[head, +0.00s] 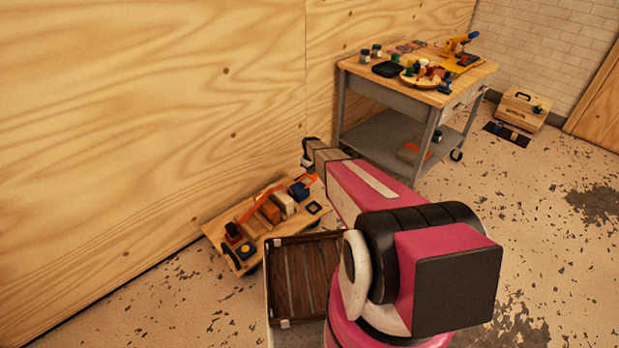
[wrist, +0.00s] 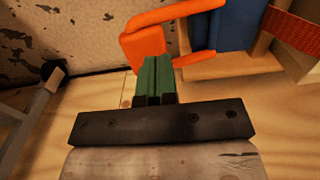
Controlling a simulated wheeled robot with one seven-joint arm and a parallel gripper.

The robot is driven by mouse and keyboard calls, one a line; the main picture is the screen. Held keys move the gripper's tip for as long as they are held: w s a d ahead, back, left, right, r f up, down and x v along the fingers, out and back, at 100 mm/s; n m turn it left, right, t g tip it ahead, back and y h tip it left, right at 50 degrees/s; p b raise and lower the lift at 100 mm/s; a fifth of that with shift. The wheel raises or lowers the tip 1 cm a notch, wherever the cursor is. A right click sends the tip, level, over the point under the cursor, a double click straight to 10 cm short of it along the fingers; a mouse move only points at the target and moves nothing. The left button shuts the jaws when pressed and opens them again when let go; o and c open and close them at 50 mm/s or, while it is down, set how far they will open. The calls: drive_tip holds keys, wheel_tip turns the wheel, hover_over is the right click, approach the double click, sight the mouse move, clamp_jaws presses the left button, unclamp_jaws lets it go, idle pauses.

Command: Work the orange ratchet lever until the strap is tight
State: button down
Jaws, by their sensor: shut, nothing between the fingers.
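The orange ratchet lever (wrist: 150,45) shows in the wrist view as a U-shaped handle, its arms reaching right to a blue ratchet body (wrist: 236,28). My gripper (wrist: 158,62) has green fingers that are shut together with nothing between them. Their tips overlap the near side of the lever in the picture; I cannot tell whether they touch it. The woven orange-red strap (wrist: 293,28) is at the upper right. In the head view the strap (head: 262,202) crosses the load on a low wooden dolly (head: 238,262), and the lever is small and partly unclear near my wrist.
Blocks and boxes (head: 270,211) sit on the dolly beside the plywood wall (head: 150,120). A slatted dark wood tray (head: 300,275) is in front of it. A workbench cart (head: 370,82) with tools stands behind. The floor at right is open.

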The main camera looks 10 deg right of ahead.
drive_tip(key=shift+f, duration=1.8)
drive_tip(key=shift+r, duration=2.05)
drive_tip(key=shift+f, duration=0.1)
idle(0.6)
